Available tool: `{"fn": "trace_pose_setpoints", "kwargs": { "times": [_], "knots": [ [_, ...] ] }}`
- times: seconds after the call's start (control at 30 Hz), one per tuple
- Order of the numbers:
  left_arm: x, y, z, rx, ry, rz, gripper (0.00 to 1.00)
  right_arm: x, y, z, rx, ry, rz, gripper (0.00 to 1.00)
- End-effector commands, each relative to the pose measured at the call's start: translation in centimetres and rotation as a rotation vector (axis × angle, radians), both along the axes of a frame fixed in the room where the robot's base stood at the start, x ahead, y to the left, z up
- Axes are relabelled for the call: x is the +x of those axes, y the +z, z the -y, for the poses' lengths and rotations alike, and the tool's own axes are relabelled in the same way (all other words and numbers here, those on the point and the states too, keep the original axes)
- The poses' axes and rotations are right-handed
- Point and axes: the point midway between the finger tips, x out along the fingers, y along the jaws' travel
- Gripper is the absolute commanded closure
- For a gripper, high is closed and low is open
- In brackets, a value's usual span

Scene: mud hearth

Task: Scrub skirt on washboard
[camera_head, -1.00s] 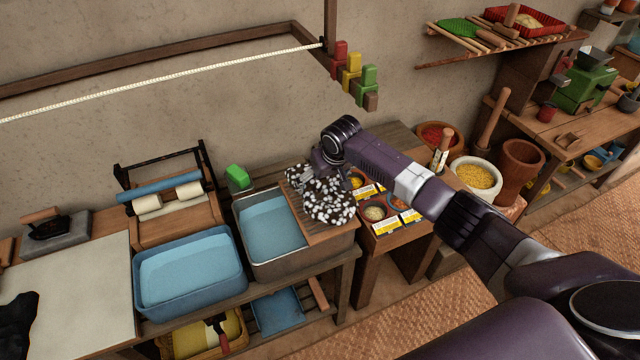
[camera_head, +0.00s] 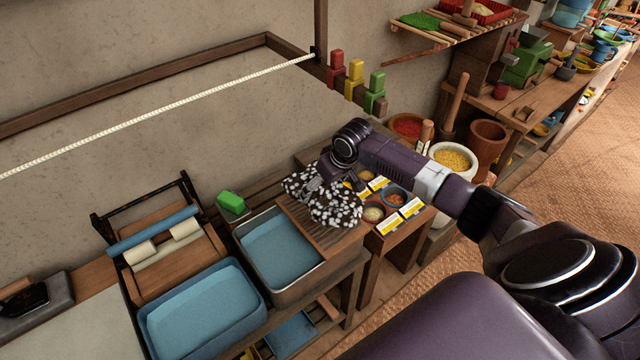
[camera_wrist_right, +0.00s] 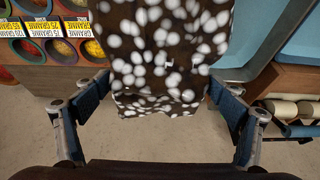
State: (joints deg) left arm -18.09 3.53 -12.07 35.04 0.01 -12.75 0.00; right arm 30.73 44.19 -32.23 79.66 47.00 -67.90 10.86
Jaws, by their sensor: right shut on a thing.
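The skirt (camera_head: 335,207), dark with white dots, lies bunched over the upper part of the wooden washboard (camera_head: 322,241). The washboard's lower part shows bare at the right side of the metal basin (camera_head: 290,283). My right gripper (camera_head: 318,187) is at the skirt's left part, shut on its cloth. In the right wrist view the skirt (camera_wrist_right: 160,55) hangs between the two fingers, which stand on either side of it. The exact grip point is hidden. My left gripper is not in view.
A green soap block (camera_head: 231,202) lies behind the basin. A blue tub (camera_head: 205,310) of water and a roller wringer (camera_head: 160,245) stand to the left. A rope line (camera_head: 160,116) crosses above.

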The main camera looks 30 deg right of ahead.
Motion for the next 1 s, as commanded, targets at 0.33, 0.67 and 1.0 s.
{"fn": "trace_pose_setpoints", "kwargs": {
  "times": [0.33,0.67,1.0],
  "knots": [
    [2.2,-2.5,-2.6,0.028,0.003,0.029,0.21,0.1,-3.8,-0.1,0.000,0.001,0.003,0.36],
    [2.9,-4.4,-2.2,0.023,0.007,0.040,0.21,0.1,-5.5,-0.1,0.000,0.001,0.004,0.36],
    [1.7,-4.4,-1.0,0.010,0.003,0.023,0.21,0.1,-5.4,-0.1,0.001,0.001,0.003,0.36]
  ]
}}
